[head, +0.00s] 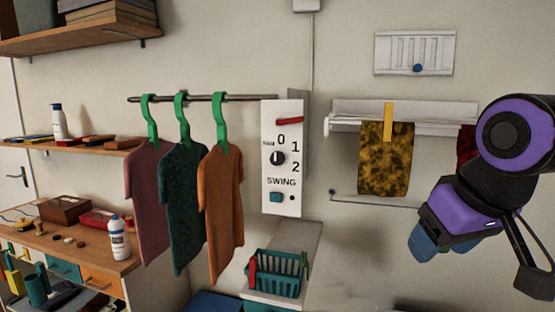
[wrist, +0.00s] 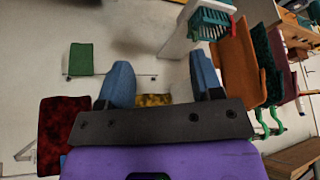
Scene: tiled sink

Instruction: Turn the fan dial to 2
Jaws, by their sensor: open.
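The fan dial (head: 277,158) is a round black knob on a white wall panel (head: 281,205) in the head view. The marks 0, 1 and 2 stand above and to the right of it, with SWING printed below. A teal button (head: 277,197) sits under that word. The dial's exact pointing is too small to tell. My gripper (head: 430,246) is to the right of the panel and well apart from it. In the wrist view its two blue fingers (wrist: 165,82) are spread wide with nothing held between them. The dial does not show in the wrist view.
Three shirts (head: 170,200) hang on green hangers from a rod left of the panel. A teal basket (head: 275,274) stands below the panel. A rack (head: 400,116) with hanging cloths is on the wall to the right. The wall between the panel and the rack is mostly clear.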

